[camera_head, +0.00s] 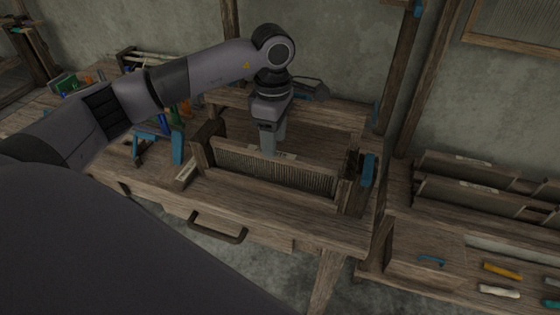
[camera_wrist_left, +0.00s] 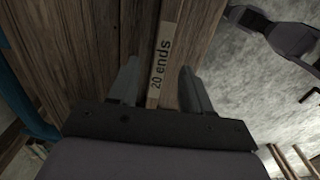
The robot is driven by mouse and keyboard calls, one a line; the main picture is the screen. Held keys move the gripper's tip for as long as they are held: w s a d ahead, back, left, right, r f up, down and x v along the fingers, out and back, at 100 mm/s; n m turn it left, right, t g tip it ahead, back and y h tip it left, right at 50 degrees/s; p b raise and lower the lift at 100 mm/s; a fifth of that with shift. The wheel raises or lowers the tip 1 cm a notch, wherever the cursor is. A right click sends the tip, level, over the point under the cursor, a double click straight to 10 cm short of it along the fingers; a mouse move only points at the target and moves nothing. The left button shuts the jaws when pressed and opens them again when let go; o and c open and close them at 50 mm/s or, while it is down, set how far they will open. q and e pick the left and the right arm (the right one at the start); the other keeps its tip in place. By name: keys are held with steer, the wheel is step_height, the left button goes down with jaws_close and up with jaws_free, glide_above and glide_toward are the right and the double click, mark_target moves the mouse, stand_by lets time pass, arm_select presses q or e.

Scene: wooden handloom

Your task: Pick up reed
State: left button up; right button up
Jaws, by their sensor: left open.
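The reed (camera_head: 275,174), a long wooden-framed comb with fine upright teeth, stands in the loom (camera_head: 235,194) between its two end posts. A pale label shows at its top edge, partly hidden by my gripper. My left gripper (camera_head: 269,150) points down at the top of the reed, near its middle. My right gripper is not in view.
Blue clamps (camera_head: 368,170) sit at the loom's right side and more at its left. Tools stand behind on the left. A shelf (camera_head: 480,190) with similar labelled frames stands at the right, with small coloured tools (camera_head: 502,271) below it.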

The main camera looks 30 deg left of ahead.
mark_target(271, 160)
arm_select(q)
steer(key=shift+w+a+f, duration=0.1)
steer(key=shift+w, duration=0.05)
steer(key=shift+f, duration=0.2)
steer(key=f, duration=0.1)
steer(key=f+p, duration=0.1)
steer(key=f, duration=0.3)
steer(key=shift+s+a+f, duration=0.25)
steer(key=shift+s, duration=0.1)
steer(key=shift+f, duration=0.35)
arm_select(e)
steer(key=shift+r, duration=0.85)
arm_select(q)
steer(key=shift+c, duration=0.3)
steer(key=shift+w, duration=0.1)
jaws_close()
